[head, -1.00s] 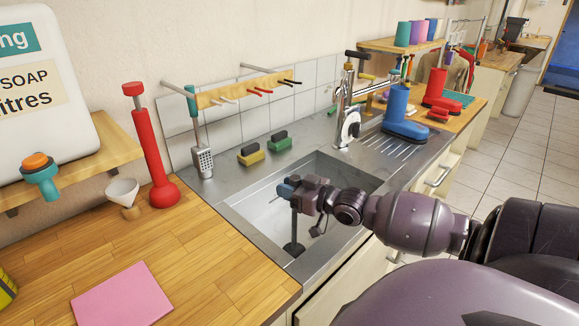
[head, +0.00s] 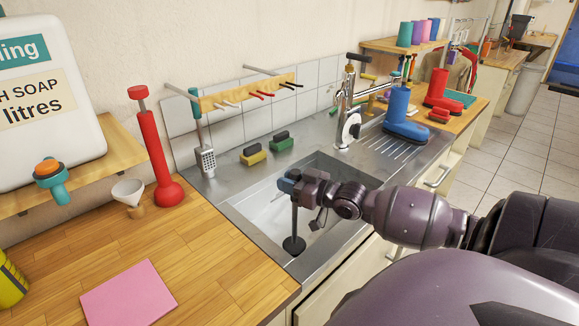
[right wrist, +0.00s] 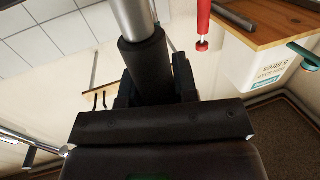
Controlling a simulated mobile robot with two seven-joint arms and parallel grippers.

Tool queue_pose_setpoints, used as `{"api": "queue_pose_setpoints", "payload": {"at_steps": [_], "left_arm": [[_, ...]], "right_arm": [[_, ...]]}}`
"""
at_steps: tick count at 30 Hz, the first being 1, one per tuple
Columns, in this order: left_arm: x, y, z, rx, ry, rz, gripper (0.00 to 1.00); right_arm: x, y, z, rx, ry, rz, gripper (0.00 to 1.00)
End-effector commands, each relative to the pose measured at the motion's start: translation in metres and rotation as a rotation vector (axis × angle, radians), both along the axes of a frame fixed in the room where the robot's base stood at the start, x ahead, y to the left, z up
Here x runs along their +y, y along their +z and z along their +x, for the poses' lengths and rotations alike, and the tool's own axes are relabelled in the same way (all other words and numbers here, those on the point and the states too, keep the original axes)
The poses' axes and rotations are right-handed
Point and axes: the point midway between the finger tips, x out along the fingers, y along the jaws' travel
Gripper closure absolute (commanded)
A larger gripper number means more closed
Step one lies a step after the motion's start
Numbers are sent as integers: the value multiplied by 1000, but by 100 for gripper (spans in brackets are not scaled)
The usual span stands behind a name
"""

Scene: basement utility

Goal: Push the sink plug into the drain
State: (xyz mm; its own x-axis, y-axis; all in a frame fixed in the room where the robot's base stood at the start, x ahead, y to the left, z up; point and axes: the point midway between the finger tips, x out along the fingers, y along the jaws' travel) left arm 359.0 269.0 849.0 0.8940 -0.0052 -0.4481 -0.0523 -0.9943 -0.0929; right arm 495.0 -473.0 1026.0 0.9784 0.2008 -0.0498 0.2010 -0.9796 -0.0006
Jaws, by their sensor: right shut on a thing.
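The sink plug (head: 294,244) is a dark disc on an upright dark stem, low in the near part of the steel sink basin (head: 345,166). My right gripper (head: 290,184) is shut on the top of the stem, above the basin. In the right wrist view, a dark collar with a grey rod (right wrist: 133,20) stands between the fingers of my right gripper (right wrist: 155,85). I cannot make out the drain opening, nor whether the disc touches the basin floor. My left gripper is not in view.
A yellow sponge (head: 253,159) and a green sponge (head: 282,145) lie behind the basin. The tap (head: 346,105) stands at its back right, with a blue boot (head: 404,118) beyond. A red plunger (head: 158,160) stands on the wooden worktop (head: 205,245) at left.

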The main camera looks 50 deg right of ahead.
Motion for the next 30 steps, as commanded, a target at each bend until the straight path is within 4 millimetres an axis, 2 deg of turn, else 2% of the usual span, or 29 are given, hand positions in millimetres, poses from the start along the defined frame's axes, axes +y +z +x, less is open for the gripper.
{"api": "queue_pose_setpoints", "payload": {"at_steps": [30], "left_arm": [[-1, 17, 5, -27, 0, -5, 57]], "right_arm": [[2, 2, -1, -2, 0, -1, 100]]}}
